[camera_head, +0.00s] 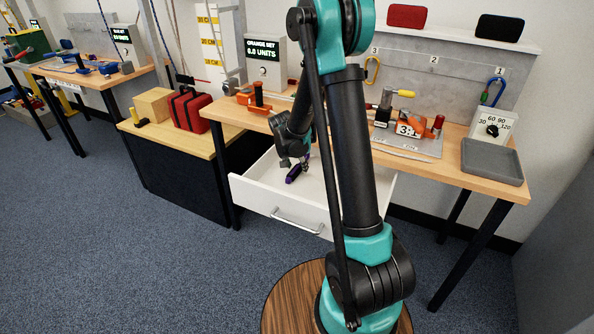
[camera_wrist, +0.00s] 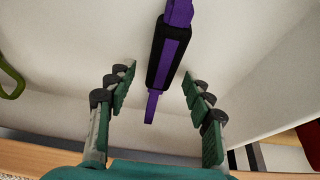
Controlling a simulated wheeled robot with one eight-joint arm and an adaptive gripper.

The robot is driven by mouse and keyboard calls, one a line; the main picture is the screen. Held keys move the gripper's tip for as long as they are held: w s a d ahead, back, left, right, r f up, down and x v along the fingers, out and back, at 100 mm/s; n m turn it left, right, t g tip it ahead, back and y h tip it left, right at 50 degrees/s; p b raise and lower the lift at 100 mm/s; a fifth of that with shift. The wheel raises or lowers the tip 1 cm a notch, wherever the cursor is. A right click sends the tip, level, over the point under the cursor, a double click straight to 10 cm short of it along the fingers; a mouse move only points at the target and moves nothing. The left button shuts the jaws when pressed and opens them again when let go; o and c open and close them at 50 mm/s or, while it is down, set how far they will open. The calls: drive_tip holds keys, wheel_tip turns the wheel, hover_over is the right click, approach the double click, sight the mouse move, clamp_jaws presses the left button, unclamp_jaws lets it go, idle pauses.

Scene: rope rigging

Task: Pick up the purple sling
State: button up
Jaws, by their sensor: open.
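The purple sling (camera_head: 297,172) lies in the open white drawer (camera_head: 276,198) under the workbench. In the wrist view the sling (camera_wrist: 169,53) is a purple strap with a black sleeve around its middle. Its narrow purple end points toward the gap between my fingers. My gripper (camera_wrist: 158,87) is open and empty, with one finger on each side of the sling's lower end and apart from it. In the head view my arm hides part of the drawer, and the gripper (camera_head: 288,162) shows small beside the sling.
The workbench (camera_head: 462,168) above the drawer holds an orange clamp (camera_head: 257,102), a display box (camera_head: 266,62), a dial box (camera_head: 494,127) and a grey tray (camera_head: 492,160). A red case (camera_head: 188,109) stands on the lower bench to the left. A green loop (camera_wrist: 10,78) shows at the left in the wrist view.

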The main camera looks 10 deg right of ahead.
drive_tip(key=shift+f, duration=0.2)
idle(0.4)
clamp_jaws()
idle(0.3)
